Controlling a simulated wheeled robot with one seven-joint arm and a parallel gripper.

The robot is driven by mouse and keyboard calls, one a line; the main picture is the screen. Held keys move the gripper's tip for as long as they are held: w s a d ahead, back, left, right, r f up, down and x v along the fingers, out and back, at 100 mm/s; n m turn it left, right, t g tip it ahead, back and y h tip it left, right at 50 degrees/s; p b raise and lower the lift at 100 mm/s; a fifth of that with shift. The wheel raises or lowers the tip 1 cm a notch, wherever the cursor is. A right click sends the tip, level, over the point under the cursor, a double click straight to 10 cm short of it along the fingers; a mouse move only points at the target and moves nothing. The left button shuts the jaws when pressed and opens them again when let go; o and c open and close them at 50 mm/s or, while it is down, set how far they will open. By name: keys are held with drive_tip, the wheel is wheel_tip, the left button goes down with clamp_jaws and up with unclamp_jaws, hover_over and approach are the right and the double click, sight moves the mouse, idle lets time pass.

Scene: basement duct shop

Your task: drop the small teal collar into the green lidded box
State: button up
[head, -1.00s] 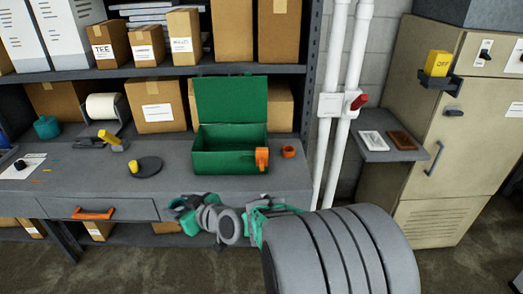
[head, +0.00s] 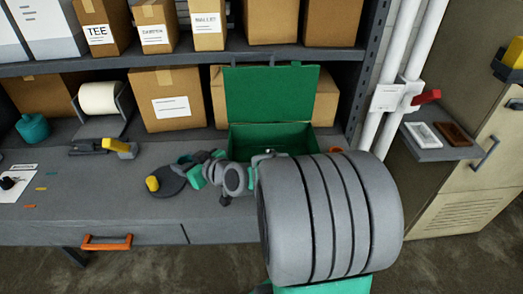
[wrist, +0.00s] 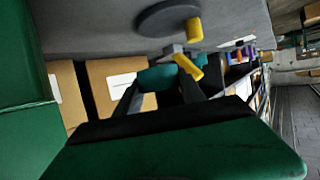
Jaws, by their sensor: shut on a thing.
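The green lidded box (head: 273,96) stands open on the bench, its lid upright at the back. My arm hides much of its front in the head view. Its green wall (wrist: 20,108) fills the left edge of the wrist view. My gripper (wrist: 158,82) is shut on the small teal collar (wrist: 158,77), which shows between the fingertips. In the head view my gripper (head: 186,160) is small and cluttered, above the bench just left of the box. I cannot make out the collar clearly there. The collar is outside the box.
A dark disc (head: 172,187) with a yellow cylinder (head: 152,184) lies below and left of my gripper. A yellow-handled tool (head: 118,147), a tape roll (head: 98,97) and a teal pot (head: 33,127) stand farther left. Cartons line the back. White pipes (head: 392,90) rise at the right.

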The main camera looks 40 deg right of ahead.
drive_tip(key=s+d+r+m+h+p, duration=0.2)
drive_tip(key=s+d, duration=0.1)
drive_tip(key=d, duration=0.6)
drive_tip(key=s+d+r+m+h+p, duration=0.1)
drive_tip(key=s+d+r+h+p, duration=0.15)
drive_tip(key=d, duration=0.65)
drive_tip(key=s+d+r+m+h+p, duration=0.1)
drive_tip(key=s+d+r+m+h, duration=0.15)
drive_tip(key=d, duration=0.65)
wheel_tip(320, 180, down, 6)
drive_tip(key=y+b, duration=0.1)
drive_tip(key=b, duration=0.2)
drive_tip(key=shift+s+f, duration=0.15)
drive_tip(key=o, duration=1.4)
drive_tip(key=b+v, duration=0.1)
drive_tip(key=v, duration=0.7)
drive_tip(key=shift+b, duration=0.4)
